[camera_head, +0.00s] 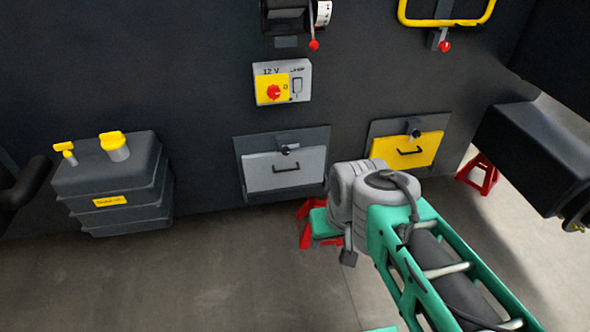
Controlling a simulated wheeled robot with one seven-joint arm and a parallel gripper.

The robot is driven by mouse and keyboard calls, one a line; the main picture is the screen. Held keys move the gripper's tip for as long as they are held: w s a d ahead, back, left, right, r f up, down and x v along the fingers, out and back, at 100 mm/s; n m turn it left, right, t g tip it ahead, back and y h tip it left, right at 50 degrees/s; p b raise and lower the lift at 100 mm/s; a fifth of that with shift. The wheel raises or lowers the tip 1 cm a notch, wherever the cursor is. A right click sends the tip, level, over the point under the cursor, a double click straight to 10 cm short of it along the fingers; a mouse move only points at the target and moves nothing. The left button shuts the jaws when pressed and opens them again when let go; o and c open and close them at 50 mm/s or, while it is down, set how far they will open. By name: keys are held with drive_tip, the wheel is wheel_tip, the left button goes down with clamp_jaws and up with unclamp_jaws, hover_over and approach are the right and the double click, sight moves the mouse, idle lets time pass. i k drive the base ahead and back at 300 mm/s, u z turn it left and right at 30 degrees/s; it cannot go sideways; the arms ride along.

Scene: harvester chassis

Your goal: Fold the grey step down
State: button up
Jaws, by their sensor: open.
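The grey step (257,177) is a light grey panel with a dark bar handle (287,168). It stands upright against the dark chassis wall, in a dark frame. A small dark latch (289,149) sits at its top edge. My arm's grey joint and green link are just right of the step and in front of its lower right corner.
A similar yellow step (426,149) stands upright to the right. A switch box with a red knob (273,92) is above. A dark tank (110,190) with yellow caps is at left. Red stands (480,174) are under the chassis. Floor at lower left is clear.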

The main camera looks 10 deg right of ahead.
sight(270, 171)
drive_tip(key=z, duration=0.05)
drive_tip(key=k, duration=0.6)
drive_tip(key=u, duration=0.7)
drive_tip(key=i, duration=0.75)
drive_tip(key=u, duration=0.5)
drive_tip(key=i, duration=1.5)
drive_tip(key=z, duration=0.2)
